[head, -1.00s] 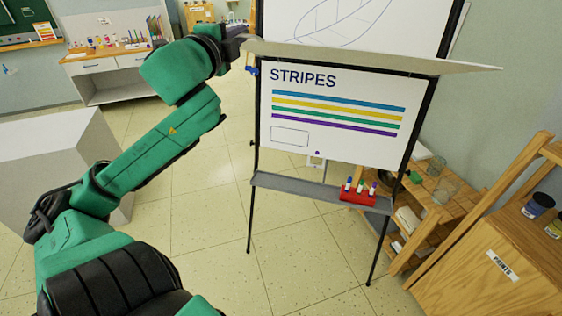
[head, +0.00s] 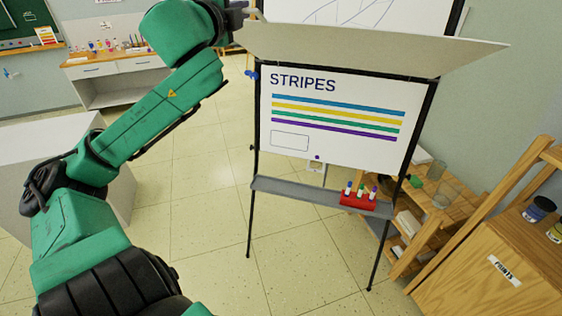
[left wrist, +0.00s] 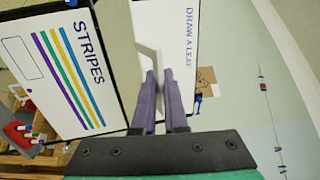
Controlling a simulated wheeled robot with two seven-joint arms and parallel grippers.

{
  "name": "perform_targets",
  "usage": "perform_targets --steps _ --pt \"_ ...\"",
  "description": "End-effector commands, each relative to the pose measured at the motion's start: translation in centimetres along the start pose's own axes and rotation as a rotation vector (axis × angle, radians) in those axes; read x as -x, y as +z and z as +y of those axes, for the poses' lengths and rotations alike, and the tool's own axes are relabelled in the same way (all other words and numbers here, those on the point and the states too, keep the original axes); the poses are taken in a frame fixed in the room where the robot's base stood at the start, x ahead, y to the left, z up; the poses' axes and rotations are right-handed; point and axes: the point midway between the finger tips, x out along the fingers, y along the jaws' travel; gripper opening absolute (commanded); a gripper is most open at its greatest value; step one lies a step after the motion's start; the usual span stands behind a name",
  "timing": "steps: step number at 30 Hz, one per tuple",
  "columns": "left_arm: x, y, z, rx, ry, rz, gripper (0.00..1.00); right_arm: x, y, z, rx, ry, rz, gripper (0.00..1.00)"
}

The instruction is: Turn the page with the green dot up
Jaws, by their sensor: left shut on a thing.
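A flip chart stands ahead of me. Its lower page (head: 340,115) reads STRIPES, with blue, yellow, green and purple stripes and a small purple dot (head: 318,157) at its bottom edge. A lifted page (head: 380,47) juts out toward me above it, showing its plain beige side. My left gripper (head: 246,12) is shut on the left edge of this page; its fingers also show in the left wrist view (left wrist: 164,98). A page with a leaf drawing (head: 350,10) stands above and behind; the left wrist view shows its DRAW A LEAF title. I see no green dot.
The easel's grey ledge (head: 290,194) holds a red marker holder (head: 358,202). A wooden shelf (head: 450,205) and a paint cabinet (head: 480,270) are at the right. A white block (head: 50,150) is at the left. Floor in front of the easel is clear.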

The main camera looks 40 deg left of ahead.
Motion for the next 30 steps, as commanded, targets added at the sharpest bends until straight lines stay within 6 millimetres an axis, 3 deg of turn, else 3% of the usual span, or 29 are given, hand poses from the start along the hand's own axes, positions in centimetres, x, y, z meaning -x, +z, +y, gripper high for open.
perform_targets --steps 30 --pt "-4.9 -0.1 -7.5 -0.003 -0.003 0.002 0.0 0.0 0.0 0.0 0.0 0.0 0.0 0.5"
